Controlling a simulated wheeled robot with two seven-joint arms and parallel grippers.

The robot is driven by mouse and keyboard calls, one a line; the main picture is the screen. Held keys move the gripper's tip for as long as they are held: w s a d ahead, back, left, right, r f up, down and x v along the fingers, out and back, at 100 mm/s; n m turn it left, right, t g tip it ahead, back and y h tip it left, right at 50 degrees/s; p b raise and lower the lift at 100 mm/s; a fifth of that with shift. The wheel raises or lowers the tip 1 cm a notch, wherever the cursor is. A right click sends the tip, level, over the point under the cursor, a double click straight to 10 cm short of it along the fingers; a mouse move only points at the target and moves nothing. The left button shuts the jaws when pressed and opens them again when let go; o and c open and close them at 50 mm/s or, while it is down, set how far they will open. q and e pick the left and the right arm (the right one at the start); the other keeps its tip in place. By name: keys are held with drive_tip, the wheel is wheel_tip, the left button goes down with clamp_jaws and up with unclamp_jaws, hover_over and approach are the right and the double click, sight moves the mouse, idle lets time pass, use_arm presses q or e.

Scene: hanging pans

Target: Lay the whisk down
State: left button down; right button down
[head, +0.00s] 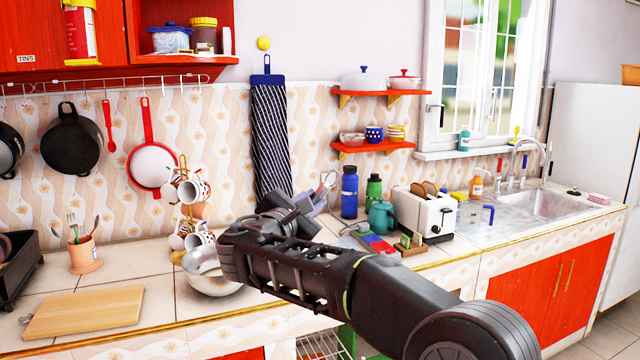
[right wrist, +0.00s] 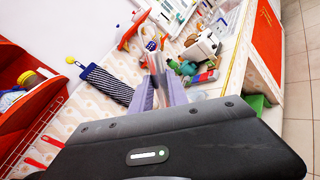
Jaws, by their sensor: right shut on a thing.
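My right gripper (head: 312,204) reaches over the counter from the lower right in the head view. Its pale purple fingers are shut on the whisk (head: 328,181), whose small metallic end shows just beyond the fingertips, above counter height. In the right wrist view the gripper (right wrist: 158,92) has the whisk's light, narrow shaft (right wrist: 155,62) between its two fingers. Much of the whisk is hidden by the fingers and wrist. My left gripper is not in view.
A metal bowl (head: 212,277) and a mug tree (head: 190,205) stand left of my forearm. A cutting board (head: 85,311) and utensil pot (head: 85,256) are farther left. Bottles (head: 349,192) and a toaster (head: 425,212) stand right. Bare tiles lie around the board.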

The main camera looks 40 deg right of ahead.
drive_tip(key=w+a+f, duration=0.1)
drive_tip(key=a+f, duration=0.4)
drive_tip(key=f, duration=0.4)
drive_tip(key=w+a+f, duration=0.1)
drive_tip(key=a+f, duration=0.3)
drive_tip(key=f, duration=0.6)
drive_tip(key=w+a+f, duration=0.2)
drive_tip(key=a+f, duration=0.3)
drive_tip(key=f, duration=0.4)
drive_tip(key=s+a+f+n+t+y, duration=0.1)
drive_tip(key=s+a+f, duration=0.5)
drive_tip(key=a, duration=0.2)
drive_tip(key=s+a+f+n+t+y, duration=0.1)
drive_tip(key=s+a+f+t, duration=0.1)
drive_tip(key=s+a+f, duration=0.3)
drive_tip(key=a+f, duration=0.1)
drive_tip(key=a, duration=0.2)
drive_tip(key=shift+s+n, duration=0.3)
drive_tip(key=shift+s, duration=0.1)
drive_tip(key=shift+w+a+t, duration=0.1)
drive_tip(key=shift+a+t, duration=0.05)
drive_tip(key=shift+t, duration=0.15)
